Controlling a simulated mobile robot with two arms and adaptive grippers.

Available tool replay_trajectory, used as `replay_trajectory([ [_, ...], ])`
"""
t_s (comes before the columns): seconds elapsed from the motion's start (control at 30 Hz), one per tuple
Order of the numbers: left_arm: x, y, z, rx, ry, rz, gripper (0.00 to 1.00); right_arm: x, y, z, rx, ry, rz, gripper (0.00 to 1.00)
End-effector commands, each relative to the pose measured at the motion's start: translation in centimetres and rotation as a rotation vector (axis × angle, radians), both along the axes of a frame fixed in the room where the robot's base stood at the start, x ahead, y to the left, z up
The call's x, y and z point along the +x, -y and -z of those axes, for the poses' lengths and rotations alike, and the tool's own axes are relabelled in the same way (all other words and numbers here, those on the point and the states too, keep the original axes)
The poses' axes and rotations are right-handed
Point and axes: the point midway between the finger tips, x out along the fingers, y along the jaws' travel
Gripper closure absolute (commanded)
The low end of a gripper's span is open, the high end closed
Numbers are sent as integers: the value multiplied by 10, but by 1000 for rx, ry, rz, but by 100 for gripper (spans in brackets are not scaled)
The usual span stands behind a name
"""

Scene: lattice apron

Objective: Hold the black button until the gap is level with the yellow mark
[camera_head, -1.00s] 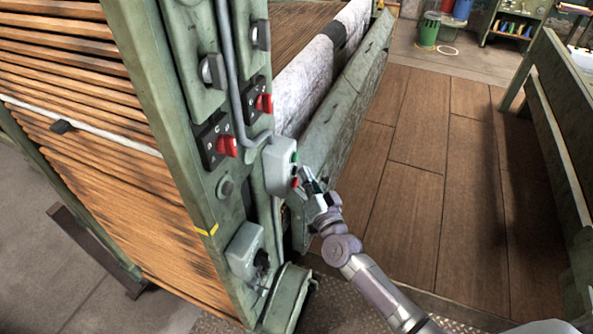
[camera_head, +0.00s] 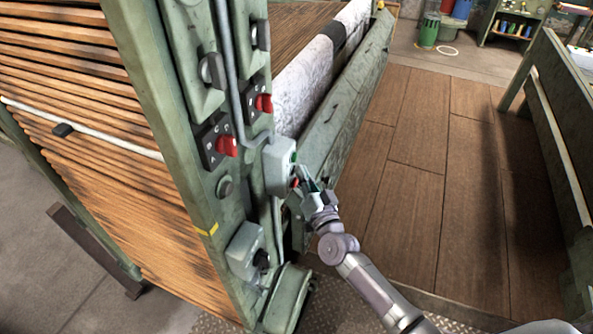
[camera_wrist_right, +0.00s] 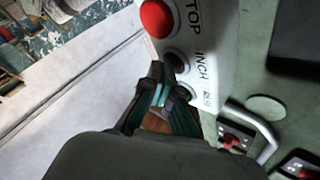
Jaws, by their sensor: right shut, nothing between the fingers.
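A grey button box (camera_head: 279,166) is on the green machine post; the wrist view shows a red STOP button (camera_wrist_right: 157,18) and the black button (camera_wrist_right: 176,62) marked INCH. My right gripper (camera_head: 303,175) is shut and empty in front of the box. Its fingertips (camera_wrist_right: 158,72) are right beside the black button; I cannot tell whether they touch it. The yellow mark (camera_head: 207,230) is low on the post. A pale line (camera_head: 110,143), possibly the gap, crosses the wooden slats (camera_head: 130,190) above the mark's level. My left gripper is not in view.
Red rotary switches (camera_head: 227,146) stick out from the post above the box. A grey conduit (camera_head: 228,75) runs down to it. A lower grey housing (camera_head: 243,250) is below. The wooden floor (camera_head: 415,170) on the right is clear.

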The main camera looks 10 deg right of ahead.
Motion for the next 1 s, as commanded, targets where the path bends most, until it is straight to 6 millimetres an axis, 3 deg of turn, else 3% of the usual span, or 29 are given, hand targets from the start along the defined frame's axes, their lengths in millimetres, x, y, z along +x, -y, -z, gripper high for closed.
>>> replay_trajectory([
  [0.47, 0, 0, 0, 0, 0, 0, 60, -1, 0, 0, 0, 0, -1, 100],
  [1.0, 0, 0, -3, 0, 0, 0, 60, -11, 15, 0, 0, 0, -1, 100],
])
